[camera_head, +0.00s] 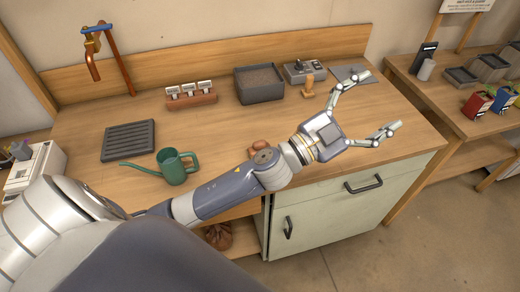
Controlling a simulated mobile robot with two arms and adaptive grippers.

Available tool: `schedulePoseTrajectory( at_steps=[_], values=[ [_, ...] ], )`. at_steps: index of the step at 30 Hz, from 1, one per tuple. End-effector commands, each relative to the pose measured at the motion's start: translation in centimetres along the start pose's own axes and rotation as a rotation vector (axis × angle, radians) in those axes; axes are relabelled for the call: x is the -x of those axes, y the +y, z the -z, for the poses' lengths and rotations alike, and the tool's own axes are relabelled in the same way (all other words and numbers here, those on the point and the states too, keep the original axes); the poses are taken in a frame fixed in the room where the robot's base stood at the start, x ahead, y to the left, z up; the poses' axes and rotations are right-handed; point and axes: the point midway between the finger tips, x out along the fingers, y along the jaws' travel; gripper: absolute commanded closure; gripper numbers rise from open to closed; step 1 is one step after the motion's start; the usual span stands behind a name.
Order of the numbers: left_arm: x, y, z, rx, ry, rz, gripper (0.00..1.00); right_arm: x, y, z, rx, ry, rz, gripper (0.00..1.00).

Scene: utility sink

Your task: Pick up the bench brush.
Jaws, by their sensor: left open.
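My left gripper (378,102) is open and empty, its two fingers spread wide over the right part of the wooden workbench (230,125). No bench brush shows clearly. A small brown object (258,147) on the bench is partly hidden behind my left forearm; I cannot tell whether it is the brush. An upright tan wooden piece (309,86) stands left of the gripper's upper finger, apart from it; I cannot tell what it is either. My right gripper is not in view.
A green watering can (173,167) and a dark slatted tray (129,141) are at left. A wooden block with white labels (190,94), a grey soil bin (259,84), a grey device (305,71) and a flat grey plate (350,73) line the back. A side table (440,105) stands right.

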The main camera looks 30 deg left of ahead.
Motion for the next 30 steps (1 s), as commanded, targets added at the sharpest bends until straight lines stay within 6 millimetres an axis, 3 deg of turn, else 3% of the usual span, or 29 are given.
schedulePoseTrajectory(
  at_steps=[3, 7, 11, 15, 17, 20, 24, 27, 30],
  values=[
    [-1.5, 3.1, 3.3, -0.117, 0.190, -0.197, 0.18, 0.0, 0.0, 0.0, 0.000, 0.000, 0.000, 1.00],
    [-1.1, 7.2, 4.3, -0.241, 0.324, -0.464, 0.18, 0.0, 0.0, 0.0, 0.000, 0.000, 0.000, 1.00],
    [0.9, 10.4, 2.2, -0.371, 0.362, -0.761, 0.18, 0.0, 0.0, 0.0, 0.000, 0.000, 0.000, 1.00],
    [4.0, 11.2, -2.9, -0.505, 0.281, -1.090, 0.18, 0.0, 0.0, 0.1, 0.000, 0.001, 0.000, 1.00],
    [5.6, 10.3, -5.7, -0.558, 0.205, -1.225, 0.18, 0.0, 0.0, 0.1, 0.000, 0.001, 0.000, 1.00],
    [8.4, 7.1, -10.4, -0.633, 0.024, -1.432, 0.18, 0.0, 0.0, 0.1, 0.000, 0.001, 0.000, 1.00],
    [12.4, 0.0, -15.7, -0.699, -0.311, -1.651, 0.18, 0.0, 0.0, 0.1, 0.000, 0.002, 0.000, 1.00],
    [15.0, -5.1, -17.7, -0.713, -0.544, -1.741, 0.18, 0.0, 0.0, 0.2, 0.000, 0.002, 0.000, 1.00],
    [16.9, -9.0, -18.5, -0.709, -0.720, -1.785, 0.18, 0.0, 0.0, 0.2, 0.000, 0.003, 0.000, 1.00]
  ],
)
